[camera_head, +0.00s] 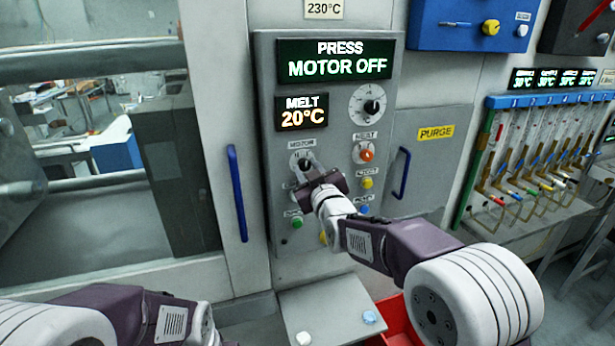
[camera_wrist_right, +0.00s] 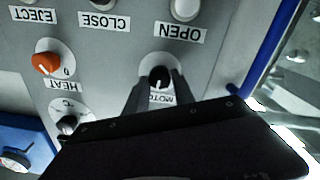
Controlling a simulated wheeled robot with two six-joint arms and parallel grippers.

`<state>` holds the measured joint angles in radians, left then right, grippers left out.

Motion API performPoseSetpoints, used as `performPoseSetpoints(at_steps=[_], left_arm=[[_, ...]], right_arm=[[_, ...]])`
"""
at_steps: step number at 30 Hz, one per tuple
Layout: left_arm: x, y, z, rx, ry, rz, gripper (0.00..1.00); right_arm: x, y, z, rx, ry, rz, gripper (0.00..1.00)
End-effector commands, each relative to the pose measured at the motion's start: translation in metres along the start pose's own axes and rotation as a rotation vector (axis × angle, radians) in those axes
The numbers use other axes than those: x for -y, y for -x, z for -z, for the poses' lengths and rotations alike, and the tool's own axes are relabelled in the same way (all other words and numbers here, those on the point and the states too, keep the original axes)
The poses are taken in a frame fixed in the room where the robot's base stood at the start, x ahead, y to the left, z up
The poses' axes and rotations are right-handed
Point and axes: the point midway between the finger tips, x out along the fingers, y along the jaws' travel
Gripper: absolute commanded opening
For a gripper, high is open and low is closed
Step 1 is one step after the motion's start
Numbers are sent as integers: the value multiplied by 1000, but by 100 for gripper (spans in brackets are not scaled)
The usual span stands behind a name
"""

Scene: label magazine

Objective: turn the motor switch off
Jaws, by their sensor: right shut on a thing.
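The motor switch (camera_head: 304,163) is a black rotary knob on a pale round plate, under the MOTOR label on the grey control panel (camera_head: 335,215). My right gripper (camera_head: 308,168) is at this knob, its fingers shut on it. In the right wrist view the two dark fingers reach either side of the black knob (camera_wrist_right: 160,76), with the MOTOR label upside down and partly covered. The display above (camera_head: 340,60) reads PRESS MOTOR OFF. My left arm shows at the lower left, but its gripper fingers are not in view.
An orange HEAT knob (camera_head: 366,153) and yellow and blue buttons sit close right of the gripper. A green button (camera_head: 297,222) is below. Blue handles stand left (camera_head: 237,193) and right (camera_head: 401,173) of the panel. A red bin (camera_head: 397,312) is below.

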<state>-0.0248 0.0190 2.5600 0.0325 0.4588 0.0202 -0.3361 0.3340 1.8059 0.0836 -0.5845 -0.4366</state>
Motion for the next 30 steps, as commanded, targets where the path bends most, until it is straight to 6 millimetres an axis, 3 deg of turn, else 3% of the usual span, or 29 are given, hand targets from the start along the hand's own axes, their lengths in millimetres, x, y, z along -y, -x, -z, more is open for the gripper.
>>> performPoseSetpoints(at_steps=[18, 30], left_arm=[[1, -35, -4, 0, 0, 0, 0], [1, -43, -4, 0, 0, 0, 0]], right_arm=[[1, 0, -3, -13, 540, 3, 0], [1, 0, -3, -17, 717, 4, 0]])
